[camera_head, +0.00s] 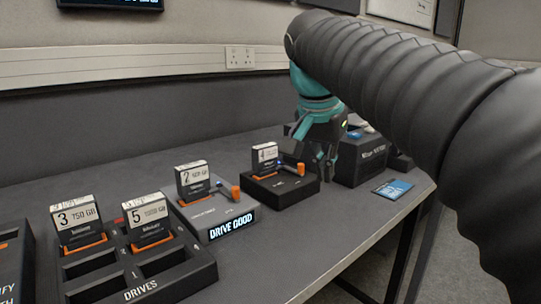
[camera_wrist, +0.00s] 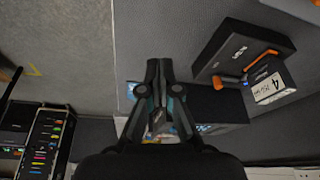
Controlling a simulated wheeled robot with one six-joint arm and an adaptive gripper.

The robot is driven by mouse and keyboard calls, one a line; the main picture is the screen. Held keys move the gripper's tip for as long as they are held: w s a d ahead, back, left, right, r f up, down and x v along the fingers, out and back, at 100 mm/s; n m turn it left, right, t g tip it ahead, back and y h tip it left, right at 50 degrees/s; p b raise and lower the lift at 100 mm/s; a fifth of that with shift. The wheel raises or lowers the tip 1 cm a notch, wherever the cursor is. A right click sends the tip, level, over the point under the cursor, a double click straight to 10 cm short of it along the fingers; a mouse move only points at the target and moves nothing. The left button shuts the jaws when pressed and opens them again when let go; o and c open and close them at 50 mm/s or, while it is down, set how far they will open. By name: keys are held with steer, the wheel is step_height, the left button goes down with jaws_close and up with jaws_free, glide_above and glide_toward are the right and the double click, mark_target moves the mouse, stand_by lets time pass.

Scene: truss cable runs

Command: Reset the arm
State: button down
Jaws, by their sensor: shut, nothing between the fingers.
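My gripper (camera_head: 327,180) is shut and empty. In the head view it points down behind and to the right of the dark dock (camera_head: 285,188) that holds drive 4 (camera_head: 265,157). In the wrist view its closed fingers (camera_wrist: 159,64) point up the picture over the grey table. Drive 4 also shows there on the right (camera_wrist: 270,87), standing in its dock (camera_wrist: 232,45), apart from the fingers. My arm covers much of the head view's right side.
Drive 2 (camera_head: 193,181) stands in a dock whose display (camera_head: 231,226) reads "DRIVE GOOD". Drives 3 (camera_head: 76,218) and 5 (camera_head: 148,218) stand in the "DRIVES" tray (camera_head: 190,275). A dark box (camera_head: 365,165) and a blue card (camera_head: 393,189) lie near the table's right edge.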

steer(key=s+d+f+n+t+y, duration=0.1)
steer(key=s+d+f+n, duration=0.2)
steer(key=s+f, duration=0.5)
steer(key=s+d+f+n+t+y, duration=0.1)
steer(key=s+d+f+n, duration=0.2)
steer(key=s+f, duration=0.6)
step_height(320, 180, down, 6)
steer(key=shift+s+n, duration=0.15)
steer(key=shift+n, duration=0.25)
